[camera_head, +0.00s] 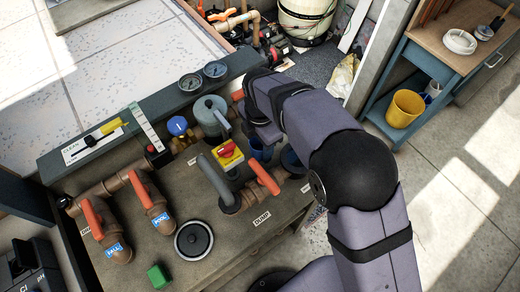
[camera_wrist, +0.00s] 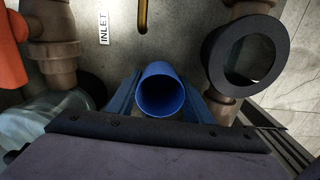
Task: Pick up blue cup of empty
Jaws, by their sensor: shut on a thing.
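The blue cup (camera_wrist: 162,92) shows in the middle of the wrist view with its open mouth toward the camera. Its inside looks plain dark blue, with no contents visible. My gripper (camera_wrist: 162,104) has one blue finger on each side of the cup and is shut on it. In the head view the cup (camera_head: 261,150) is a small blue patch below my gripper (camera_head: 262,138), among the pipes. My arm hides part of it there. I cannot tell whether the cup still touches the bench.
The bench top (camera_head: 262,238) carries grey and brown pipes with red-orange handles (camera_head: 142,190), a yellow-and-red box (camera_head: 228,154), a black round cap (camera_head: 194,240) and a green block (camera_head: 158,276). A dark ring (camera_wrist: 246,56) stands close right of the cup. A yellow bucket (camera_head: 405,108) sits on a side shelf.

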